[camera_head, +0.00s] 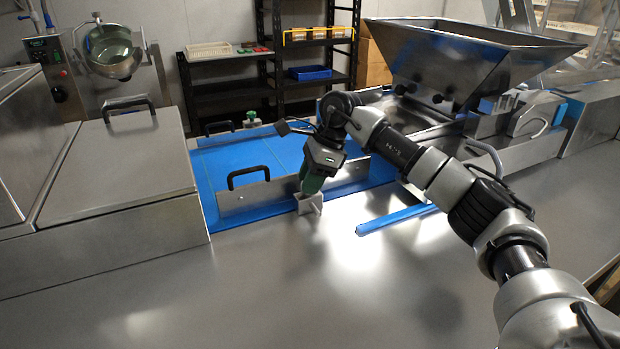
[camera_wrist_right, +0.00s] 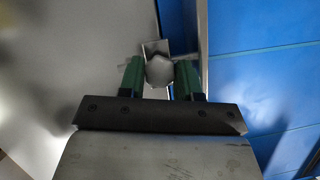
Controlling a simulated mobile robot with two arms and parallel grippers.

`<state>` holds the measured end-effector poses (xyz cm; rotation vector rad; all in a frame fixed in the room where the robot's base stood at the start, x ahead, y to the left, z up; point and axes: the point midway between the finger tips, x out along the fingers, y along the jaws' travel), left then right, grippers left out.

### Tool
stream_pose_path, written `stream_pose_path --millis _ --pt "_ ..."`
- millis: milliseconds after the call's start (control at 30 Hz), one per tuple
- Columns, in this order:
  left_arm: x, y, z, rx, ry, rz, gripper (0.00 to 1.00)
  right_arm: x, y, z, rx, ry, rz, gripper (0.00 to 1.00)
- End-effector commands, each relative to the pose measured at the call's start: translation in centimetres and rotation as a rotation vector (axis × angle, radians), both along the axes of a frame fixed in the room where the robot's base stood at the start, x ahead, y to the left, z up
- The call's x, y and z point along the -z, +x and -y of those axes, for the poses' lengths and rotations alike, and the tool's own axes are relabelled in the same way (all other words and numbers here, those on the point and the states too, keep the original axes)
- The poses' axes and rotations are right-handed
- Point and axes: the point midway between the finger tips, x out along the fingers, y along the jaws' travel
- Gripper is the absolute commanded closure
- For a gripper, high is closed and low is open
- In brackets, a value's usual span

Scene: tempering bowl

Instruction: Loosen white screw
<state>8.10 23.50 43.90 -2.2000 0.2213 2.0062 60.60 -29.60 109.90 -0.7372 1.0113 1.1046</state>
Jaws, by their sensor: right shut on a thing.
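The white screw (camera_wrist_right: 159,71) shows in the right wrist view as a pale, many-sided head between two green fingers. My right gripper (camera_wrist_right: 160,80) is shut on it from both sides. In the head view my right gripper (camera_head: 311,188) points down at a pale bracket (camera_head: 308,204) at the front edge of the blue conveyor. The screw's head is mostly hidden by the fingers there. My left gripper is not in view.
The blue conveyor belt (camera_head: 240,158) lies behind a metal guide plate with a black handle (camera_head: 248,176). A blue strip (camera_head: 396,219) sticks out to the right. A steel hopper (camera_head: 470,55) stands at the back right. The steel surface in front is clear.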

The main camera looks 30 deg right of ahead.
Motion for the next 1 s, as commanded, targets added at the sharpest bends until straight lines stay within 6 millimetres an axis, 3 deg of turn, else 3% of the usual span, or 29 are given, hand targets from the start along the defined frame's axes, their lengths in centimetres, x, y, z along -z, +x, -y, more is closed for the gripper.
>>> stream_pose_path --millis 400,433,500,800,1000 --pt "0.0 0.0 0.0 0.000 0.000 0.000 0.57 -0.2 0.1 0.1 -0.005 -0.001 0.005 0.90" --pt "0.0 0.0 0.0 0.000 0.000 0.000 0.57 -0.2 0.1 0.1 -0.005 -0.001 0.005 0.63" --pt "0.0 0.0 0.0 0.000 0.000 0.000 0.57 -0.2 0.1 0.1 -0.006 0.001 0.005 0.57" --pt "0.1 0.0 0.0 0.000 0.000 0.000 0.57 -0.4 0.0 0.2 -0.005 -0.001 0.003 0.57" --pt "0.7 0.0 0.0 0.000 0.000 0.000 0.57 -2.9 -0.3 1.2 -0.004 0.001 0.007 0.57"
